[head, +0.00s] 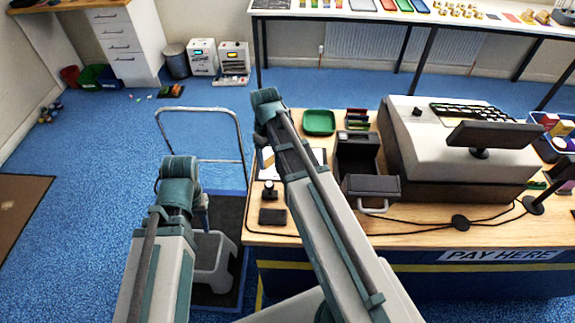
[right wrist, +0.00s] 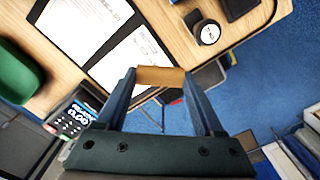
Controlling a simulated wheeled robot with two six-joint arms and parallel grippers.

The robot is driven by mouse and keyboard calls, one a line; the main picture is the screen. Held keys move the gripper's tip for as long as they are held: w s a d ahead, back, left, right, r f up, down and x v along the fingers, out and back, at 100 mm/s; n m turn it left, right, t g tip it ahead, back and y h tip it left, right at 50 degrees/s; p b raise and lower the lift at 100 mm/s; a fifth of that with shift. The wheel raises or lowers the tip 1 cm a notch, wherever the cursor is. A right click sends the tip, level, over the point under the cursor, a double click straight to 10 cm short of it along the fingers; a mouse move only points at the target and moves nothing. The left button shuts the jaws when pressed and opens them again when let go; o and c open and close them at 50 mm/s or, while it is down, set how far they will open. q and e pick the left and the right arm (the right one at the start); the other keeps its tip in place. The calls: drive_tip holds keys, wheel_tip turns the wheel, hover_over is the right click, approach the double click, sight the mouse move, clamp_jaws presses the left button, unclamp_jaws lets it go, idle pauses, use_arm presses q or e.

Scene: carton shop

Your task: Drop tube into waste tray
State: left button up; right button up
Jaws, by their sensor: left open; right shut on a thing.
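My right gripper (right wrist: 160,78) is shut on a short tan tube (right wrist: 160,76), which lies crosswise between the fingertips in the right wrist view. In the head view the tube (head: 267,157) shows as a small tan patch beside my right arm, over the counter's left part. A green tray (head: 319,122) sits on the counter beyond the clipboard; part of it shows at the left edge of the right wrist view (right wrist: 14,72). It is apart from the tube. My left gripper (head: 203,203) is open, mostly hidden behind my left arm, and left of the counter.
A clipboard with papers (right wrist: 125,55), a stamp (head: 269,190) and a dark pad (head: 272,216) lie on the counter. A card terminal (right wrist: 72,118) is near its edge. An open dark box (head: 358,150) and the till (head: 430,140) stand right.

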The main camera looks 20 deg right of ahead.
drive_tip(key=shift+d+n, duration=0.4)
drive_tip(key=shift+d, duration=0.05)
drive_tip(key=shift+d+r+n+p, duration=1.6)
drive_tip(key=shift+d+n, duration=1.8)
drive_tip(key=shift+n, duration=0.4)
wheel_tip(320, 180, down, 10)
drive_tip(key=b, duration=1)
drive_tip(key=shift+f, duration=0.1)
drive_tip(key=shift+f, duration=0.15)
drive_tip(key=o, duration=0.8)
drive_tip(key=shift+o, duration=0.2)
